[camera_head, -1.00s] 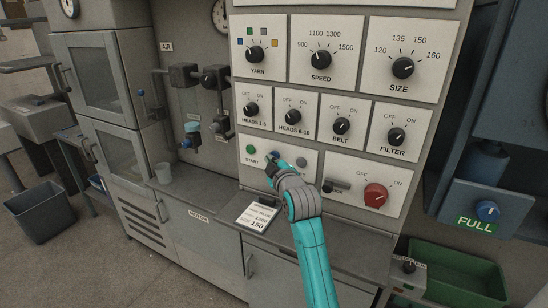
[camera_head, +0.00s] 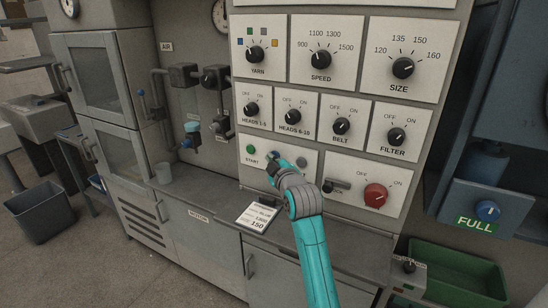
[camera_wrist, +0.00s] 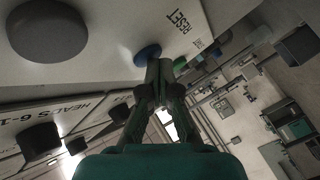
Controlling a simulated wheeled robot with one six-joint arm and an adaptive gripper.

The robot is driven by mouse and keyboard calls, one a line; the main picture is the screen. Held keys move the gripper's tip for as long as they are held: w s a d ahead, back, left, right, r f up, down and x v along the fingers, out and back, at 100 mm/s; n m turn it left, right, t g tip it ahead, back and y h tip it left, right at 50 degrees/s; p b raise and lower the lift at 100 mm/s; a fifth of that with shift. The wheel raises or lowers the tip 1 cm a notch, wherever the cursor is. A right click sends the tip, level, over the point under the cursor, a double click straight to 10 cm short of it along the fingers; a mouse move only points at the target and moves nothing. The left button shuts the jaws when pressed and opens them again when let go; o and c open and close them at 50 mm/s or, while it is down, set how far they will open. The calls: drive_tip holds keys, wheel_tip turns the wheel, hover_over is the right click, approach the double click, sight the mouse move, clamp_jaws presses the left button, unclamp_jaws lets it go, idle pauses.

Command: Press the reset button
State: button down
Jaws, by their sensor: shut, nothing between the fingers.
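The reset button is blue; in the wrist view the blue reset button (camera_wrist: 147,54) sits beside the printed word RESET. In the head view only a little of the blue button (camera_head: 273,154) shows above my gripper (camera_head: 270,169). My gripper (camera_wrist: 161,66) is shut, with nothing held. Its fingertips are right at the lower edge of the blue button in the wrist view. I cannot tell whether they touch it.
A green START button (camera_head: 250,149) is to the left and a grey button (camera_head: 301,162) to the right on the same panel. A red knob (camera_head: 375,195) and a small dark lever (camera_head: 338,186) are further right. A shelf with a card (camera_head: 256,216) lies below.

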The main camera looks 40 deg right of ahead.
drive_tip(key=shift+a, duration=0.15)
drive_tip(key=shift+s+a, duration=0.25)
drive_tip(key=shift+a, duration=0.35)
drive_tip(key=a, duration=0.1)
drive_tip(key=s+a, duration=0.1)
drive_tip(key=a, duration=0.2)
drive_tip(key=shift+s+a, duration=0.35)
idle(0.8)
